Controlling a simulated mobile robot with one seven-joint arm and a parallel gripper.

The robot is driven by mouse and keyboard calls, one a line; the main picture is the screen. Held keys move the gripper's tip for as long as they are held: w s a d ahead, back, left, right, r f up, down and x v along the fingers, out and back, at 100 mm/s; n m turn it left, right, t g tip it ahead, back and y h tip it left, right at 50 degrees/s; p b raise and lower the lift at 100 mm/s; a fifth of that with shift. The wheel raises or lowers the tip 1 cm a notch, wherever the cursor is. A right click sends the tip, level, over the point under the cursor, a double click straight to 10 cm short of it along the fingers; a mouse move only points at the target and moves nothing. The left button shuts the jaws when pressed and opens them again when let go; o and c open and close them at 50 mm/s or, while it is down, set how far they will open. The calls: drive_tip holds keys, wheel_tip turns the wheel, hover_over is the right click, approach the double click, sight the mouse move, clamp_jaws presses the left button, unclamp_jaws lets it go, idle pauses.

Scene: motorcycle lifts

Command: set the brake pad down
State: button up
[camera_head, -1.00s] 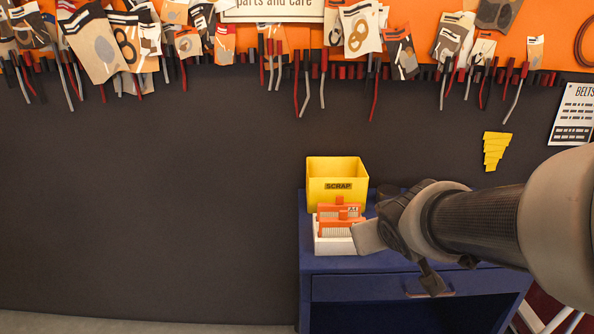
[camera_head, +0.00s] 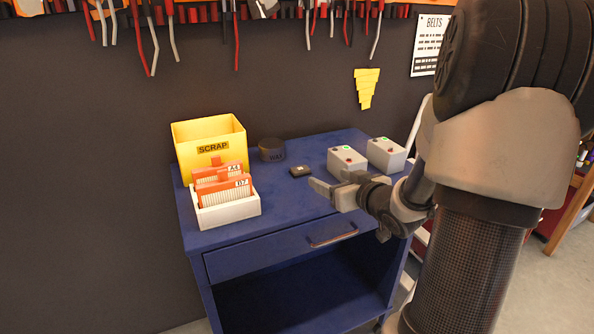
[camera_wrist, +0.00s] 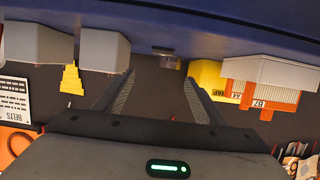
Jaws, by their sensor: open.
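A small dark block, which looks like the brake pad (camera_head: 300,171), lies flat on the blue cabinet top (camera_head: 285,200), between the white box and the grey boxes. My gripper (camera_head: 325,188) is open over the front part of the cabinet top, to the right of the pad and apart from it. In the wrist view, which is upside down, my gripper (camera_wrist: 158,78) shows spread fingers with nothing between them. The small dark block (camera_wrist: 164,50) shows there beyond the fingertips.
A yellow SCRAP bin (camera_head: 210,148) and a white box (camera_head: 228,212) with orange cards stand on the left. A dark WAX tin (camera_head: 271,150) is behind the pad. Two grey boxes (camera_head: 346,160) (camera_head: 386,153) stand on the right. A drawer handle (camera_head: 332,234) sticks out in front.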

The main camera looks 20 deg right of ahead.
drive_tip(key=b, duration=0.3)
approach(300, 169)
drive_tip(key=shift+w, duration=1.25)
drive_tip(key=x, duration=0.2)
drive_tip(key=b+x, duration=0.1)
drive_tip(key=x, duration=0.1)
drive_tip(key=shift+f, duration=0.45)
drive_tip(key=shift+w, duration=0.4)
drive_tip(key=c, duration=1.2)
